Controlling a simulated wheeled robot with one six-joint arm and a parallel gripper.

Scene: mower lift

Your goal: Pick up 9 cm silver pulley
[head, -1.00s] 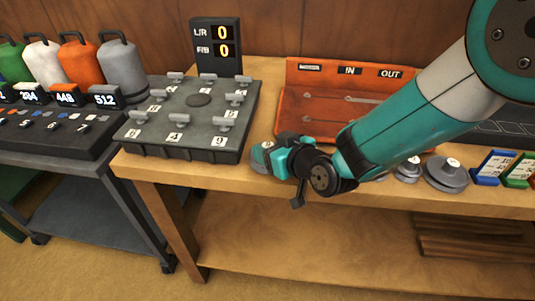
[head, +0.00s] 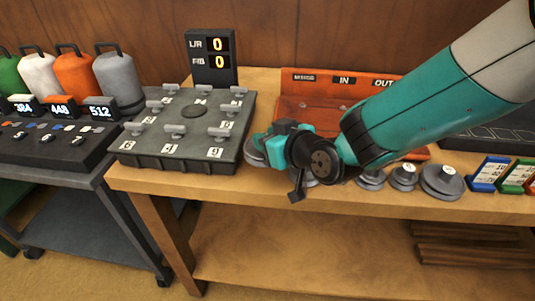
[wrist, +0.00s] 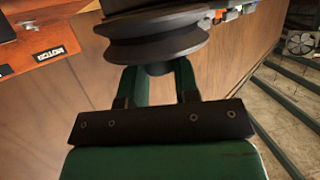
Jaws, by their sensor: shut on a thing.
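My gripper (wrist: 158,82) is shut on a dark grey grooved pulley (wrist: 155,38), with its fingers on the narrow hub. Other grey pulleys stand on the bench: one (head: 371,179), a small one (head: 403,177) and a wider one (head: 441,182).
The pegged board (head: 175,150) with numbered labels and a display (head: 212,58) reading 0 and 0 stands left. An orange panel (head: 300,90) marked IN and OUT is behind my arm. Blue (head: 488,173) and green frames stand right. Coloured weights (head: 75,82) are far left.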

